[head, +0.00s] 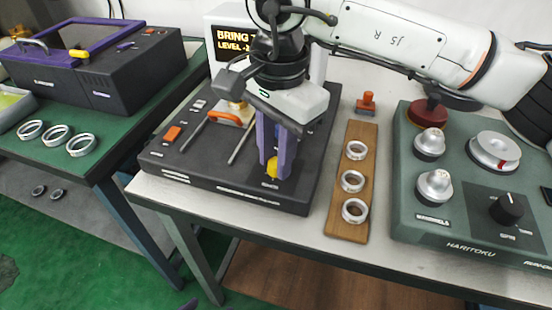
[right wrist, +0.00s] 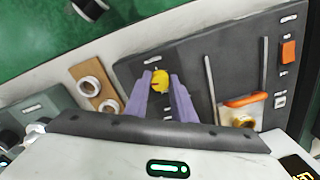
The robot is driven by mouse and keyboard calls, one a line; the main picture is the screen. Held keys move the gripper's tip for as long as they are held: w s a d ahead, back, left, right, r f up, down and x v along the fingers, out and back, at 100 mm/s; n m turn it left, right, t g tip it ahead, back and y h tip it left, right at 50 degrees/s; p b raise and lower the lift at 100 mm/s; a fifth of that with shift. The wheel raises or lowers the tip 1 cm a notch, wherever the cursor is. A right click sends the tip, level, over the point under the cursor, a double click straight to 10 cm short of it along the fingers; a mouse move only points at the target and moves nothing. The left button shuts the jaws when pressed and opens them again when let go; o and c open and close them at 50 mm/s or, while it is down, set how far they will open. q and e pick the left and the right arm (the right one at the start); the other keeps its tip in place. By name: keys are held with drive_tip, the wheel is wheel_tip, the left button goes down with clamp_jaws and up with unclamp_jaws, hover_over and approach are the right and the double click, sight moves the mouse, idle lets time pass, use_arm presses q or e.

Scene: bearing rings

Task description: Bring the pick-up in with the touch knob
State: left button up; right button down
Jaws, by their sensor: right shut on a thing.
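The touch knob is a small yellow knob (head: 272,167) at the front right of a dark instrument (head: 240,193). It also shows in the right wrist view (right wrist: 160,80). My right gripper (head: 274,172) points down at it with its purple fingers on either side, shut on the knob. The pick-up seems to be the orange-handled carriage (head: 228,117) on two metal rails, behind and left of the knob; it also shows in the right wrist view (right wrist: 242,101). A display (head: 234,42) behind reads "BRING T…" and "LEVEL", partly hidden by my right arm. My left gripper is not in view.
A wooden board (head: 348,224) with several metal rings stands right of the instrument. Further right is a green machine (head: 470,215) with metal posts and a black dial. An orange-red stamp-like object (head: 367,102) stands behind the board. Several rings lie on the left table (head: 110,160).

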drive_tip(key=m+b, duration=0.1)
drive_tip(key=m, duration=0.1)
drive_tip(key=shift+m, duration=0.4)
drive_tip(key=m, duration=0.3)
drive_tip(key=shift+w+m+b, duration=0.1)
drive_tip(key=shift+m+b, duration=0.2)
drive_tip(key=shift+b, duration=0.1)
drive_tip(key=m, duration=0.4)
drive_tip(key=shift+b, duration=0.35)
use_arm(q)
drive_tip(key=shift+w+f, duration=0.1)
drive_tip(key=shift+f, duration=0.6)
use_arm(e)
drive_tip(key=shift+r+m, duration=0.1)
drive_tip(key=shift+m, duration=1.1)
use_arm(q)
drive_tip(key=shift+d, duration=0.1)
use_arm(e)
drive_tip(key=c, duration=1.6)
unclamp_jaws()
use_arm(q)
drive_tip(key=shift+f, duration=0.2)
use_arm(e)
drive_tip(key=shift+o, duration=0.4)
